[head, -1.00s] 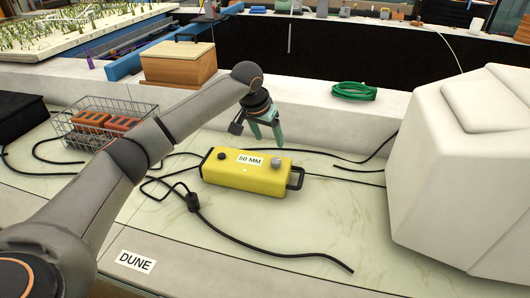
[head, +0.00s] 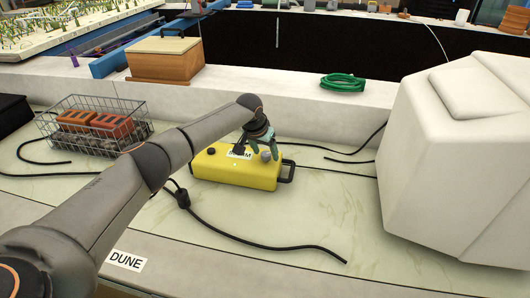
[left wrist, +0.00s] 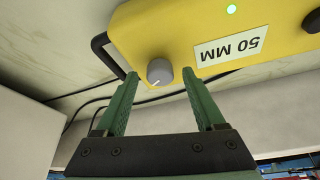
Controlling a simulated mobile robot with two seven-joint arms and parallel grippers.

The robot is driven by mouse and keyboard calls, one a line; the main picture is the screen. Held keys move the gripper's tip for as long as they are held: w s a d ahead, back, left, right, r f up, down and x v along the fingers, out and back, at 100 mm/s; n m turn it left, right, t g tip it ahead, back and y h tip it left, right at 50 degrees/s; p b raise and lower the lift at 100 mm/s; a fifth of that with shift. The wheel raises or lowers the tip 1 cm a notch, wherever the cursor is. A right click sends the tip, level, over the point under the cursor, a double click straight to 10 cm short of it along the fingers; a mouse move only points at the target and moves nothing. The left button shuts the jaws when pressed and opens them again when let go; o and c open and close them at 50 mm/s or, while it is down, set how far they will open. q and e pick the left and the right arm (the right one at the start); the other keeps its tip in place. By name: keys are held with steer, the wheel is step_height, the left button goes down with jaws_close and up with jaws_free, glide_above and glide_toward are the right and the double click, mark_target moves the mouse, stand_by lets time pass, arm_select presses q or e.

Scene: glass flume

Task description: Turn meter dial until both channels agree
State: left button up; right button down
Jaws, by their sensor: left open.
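The yellow meter (head: 235,170) lies on the pale bench, with a "50 MM" label on its top. Its grey dial (head: 266,156) sits near the right end. In the left wrist view the dial (left wrist: 159,72) shows a white pointer line, and a green light (left wrist: 232,9) glows on the meter (left wrist: 190,30). My left gripper (head: 263,153) is at the dial end of the meter. Its green fingers (left wrist: 160,85) are open, with the dial between and just beyond their tips; I cannot tell whether they touch it. No channel readings are legible. My right gripper is not in view.
A black cable (head: 270,244) runs across the bench in front of the meter. A wire basket with orange bricks (head: 95,123) stands left, a large white block (head: 450,160) right. A green hose coil (head: 342,82) and wooden box (head: 152,63) sit on the ledge behind.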

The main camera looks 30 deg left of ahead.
arm_select(q)
jaws_close()
stand_by(0.7)
